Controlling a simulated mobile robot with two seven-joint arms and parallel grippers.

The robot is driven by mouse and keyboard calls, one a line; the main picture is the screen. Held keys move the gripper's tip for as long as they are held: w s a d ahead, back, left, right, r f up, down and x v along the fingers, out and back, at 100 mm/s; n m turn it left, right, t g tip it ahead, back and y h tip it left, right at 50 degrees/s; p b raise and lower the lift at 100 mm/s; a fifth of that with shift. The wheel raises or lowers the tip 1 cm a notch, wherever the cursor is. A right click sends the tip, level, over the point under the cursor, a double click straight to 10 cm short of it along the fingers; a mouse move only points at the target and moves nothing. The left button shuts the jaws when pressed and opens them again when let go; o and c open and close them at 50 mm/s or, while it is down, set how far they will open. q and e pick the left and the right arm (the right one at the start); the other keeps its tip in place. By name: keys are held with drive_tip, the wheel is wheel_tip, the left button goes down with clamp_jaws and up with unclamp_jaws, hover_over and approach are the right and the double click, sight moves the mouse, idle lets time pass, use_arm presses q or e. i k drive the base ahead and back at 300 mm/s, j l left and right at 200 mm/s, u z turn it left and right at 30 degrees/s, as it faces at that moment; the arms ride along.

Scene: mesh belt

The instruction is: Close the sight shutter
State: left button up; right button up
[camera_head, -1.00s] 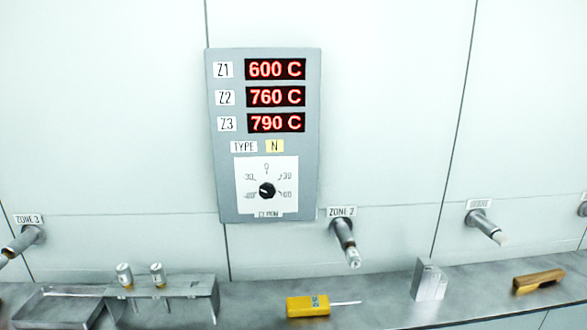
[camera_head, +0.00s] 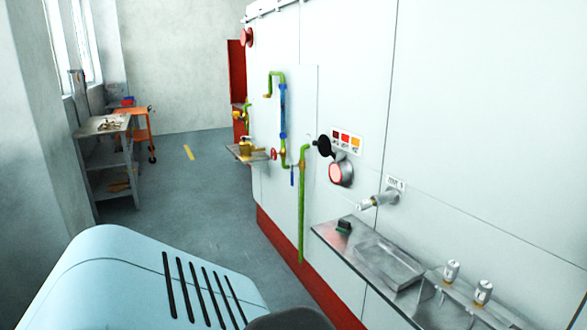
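The sight port (camera_head: 340,173) is a short round metal tube with a glowing pinkish-red face on the white furnace wall, right of the picture's middle. A black round disc (camera_head: 324,146), which looks like the sight shutter, sits above and left of the port. The glowing face is uncovered, so the shutter stands open. Neither of my grippers is in view.
A metal shelf (camera_head: 335,236) runs along the wall below, with a shallow tray (camera_head: 388,264) and two small cylinders. A zone probe (camera_head: 379,200) sticks out right of the port. Green pipes (camera_head: 302,210) stand left of it. Open floor (camera_head: 205,190) lies left.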

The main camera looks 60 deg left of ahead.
sight(324, 143)
drive_tip(key=u, duration=1.3)
drive_tip(key=i+j+z, duration=0.1)
drive_tip(key=i+j, duration=0.25)
drive_tip(key=i+j+z, duration=0.1)
drive_tip(key=i+j, duration=0.25)
drive_tip(key=i+j+z, duration=0.1)
drive_tip(key=i+j, duration=0.5)
drive_tip(key=j, duration=0.25)
drive_tip(key=i+j+z, duration=0.15)
drive_tip(key=i+j, duration=0.2)
drive_tip(key=i+j+z, duration=0.1)
drive_tip(key=i+j, duration=0.2)
drive_tip(key=j, duration=0.2)
drive_tip(key=i+j+z, duration=0.1)
drive_tip(key=i+j, duration=0.15)
drive_tip(key=j, duration=0.25)
